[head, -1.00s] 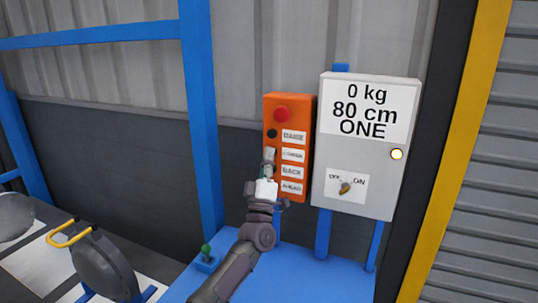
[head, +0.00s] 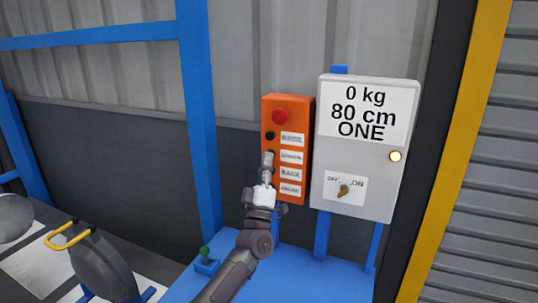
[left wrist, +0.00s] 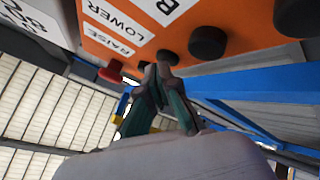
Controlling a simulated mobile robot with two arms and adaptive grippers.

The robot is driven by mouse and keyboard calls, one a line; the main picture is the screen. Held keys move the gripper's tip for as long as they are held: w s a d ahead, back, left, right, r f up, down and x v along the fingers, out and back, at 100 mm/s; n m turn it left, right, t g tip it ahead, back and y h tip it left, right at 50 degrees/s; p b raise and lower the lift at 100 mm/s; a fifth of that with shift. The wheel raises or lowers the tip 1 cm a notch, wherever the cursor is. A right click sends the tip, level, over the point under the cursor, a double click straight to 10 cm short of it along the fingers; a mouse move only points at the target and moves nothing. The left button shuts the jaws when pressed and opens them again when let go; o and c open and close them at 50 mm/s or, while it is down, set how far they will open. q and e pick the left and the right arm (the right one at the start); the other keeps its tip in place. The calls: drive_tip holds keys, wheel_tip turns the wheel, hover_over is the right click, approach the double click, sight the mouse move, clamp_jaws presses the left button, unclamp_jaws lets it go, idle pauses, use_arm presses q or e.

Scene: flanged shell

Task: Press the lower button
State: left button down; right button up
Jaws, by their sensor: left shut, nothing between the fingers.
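The orange control box (head: 304,120) hangs on the wall side, with a red knob on top and a column of black buttons beside white labels. The LOWER label (head: 291,156) is second from the top. My left gripper (head: 267,155) is shut and empty, its fingertips in front of the lower button's place and hiding it in the head view. In the left wrist view, the lower button (left wrist: 168,56) shows at the tips of the shut fingers. I cannot tell whether they touch. My right gripper is not in view.
A grey panel (head: 387,190) with a display reading 0 kg, 80 cm, ONE, a lit lamp (head: 396,156) and an OFF/ON switch (head: 343,191) stands close to the right. A blue post (head: 197,120) rises to the left. A green-topped lever (head: 205,252) is below.

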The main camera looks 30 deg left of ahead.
use_arm(q)
drive_tip(key=shift+s, duration=0.15)
drive_tip(key=s+p, duration=0.3)
drive_tip(key=s, duration=0.3)
drive_tip(key=shift+d+p, duration=0.1)
drive_tip(key=shift+p, duration=0.3)
drive_tip(key=shift+w, duration=0.1)
